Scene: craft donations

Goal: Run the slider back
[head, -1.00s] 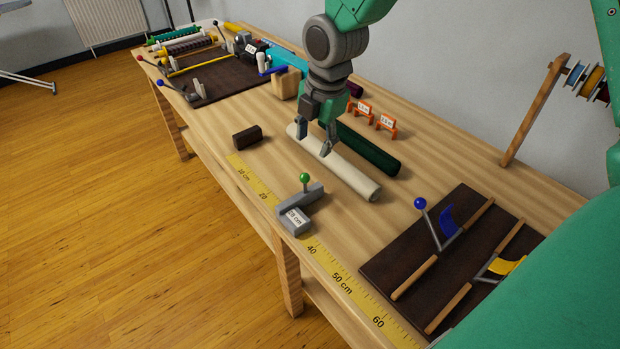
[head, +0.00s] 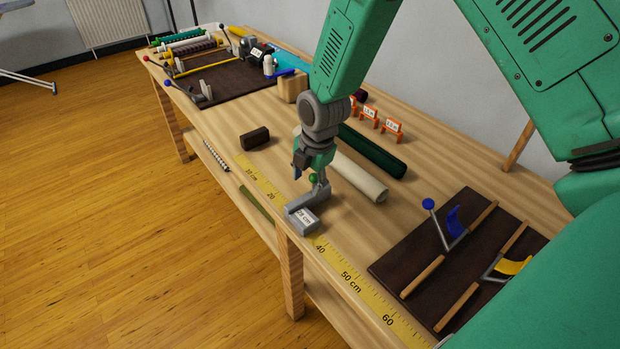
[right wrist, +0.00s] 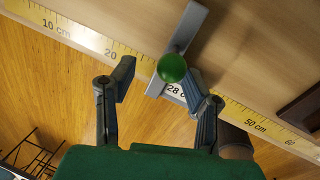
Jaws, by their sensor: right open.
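The slider (head: 303,219) is a grey block with a crossbar, sitting on the yellow ruler (head: 350,278) along the table's front edge, just before the 40 mark. It carries a green ball knob (head: 313,178). In the right wrist view its label (right wrist: 176,91) reads 28 c, partly covered by a finger. My right gripper (head: 309,181) is open and low over the slider. In the right wrist view the green knob (right wrist: 171,68) lies between the spread fingers (right wrist: 160,82), closer to the right-hand one. I cannot tell whether that finger touches it. My left gripper is not in view.
A cream roll (head: 360,178) and a dark green roll (head: 375,153) lie behind the slider. A dark brown block (head: 255,138) lies to the left. A dark board (head: 400,262) with blue and yellow levers is at right. The ruler left of the slider is clear.

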